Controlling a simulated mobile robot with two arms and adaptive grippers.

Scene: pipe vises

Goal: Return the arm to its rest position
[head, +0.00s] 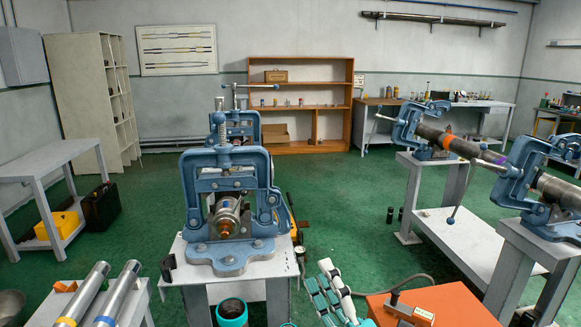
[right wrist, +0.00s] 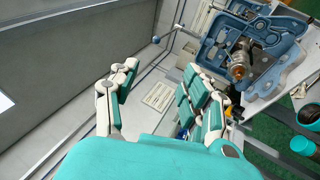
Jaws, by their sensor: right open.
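My right gripper (head: 328,284) is at the bottom centre of the head view, in front and to the right of the near blue pipe vise (head: 229,180). In the right wrist view its white and teal fingers (right wrist: 155,92) are spread apart with nothing between them. The gripper is clear of the vise, which appears at the upper right of that view (right wrist: 244,48). The vise stands on a grey table (head: 176,270) with a metal pipe end (head: 226,220) in its jaws. My left gripper is not seen.
Two metal pipes (head: 118,292) lie on a stand at the lower left. An orange-red surface (head: 450,305) is at the lower right. Two more blue vises hold a long pipe (head: 466,147) on the right. Green floor (head: 340,190) is open in the middle.

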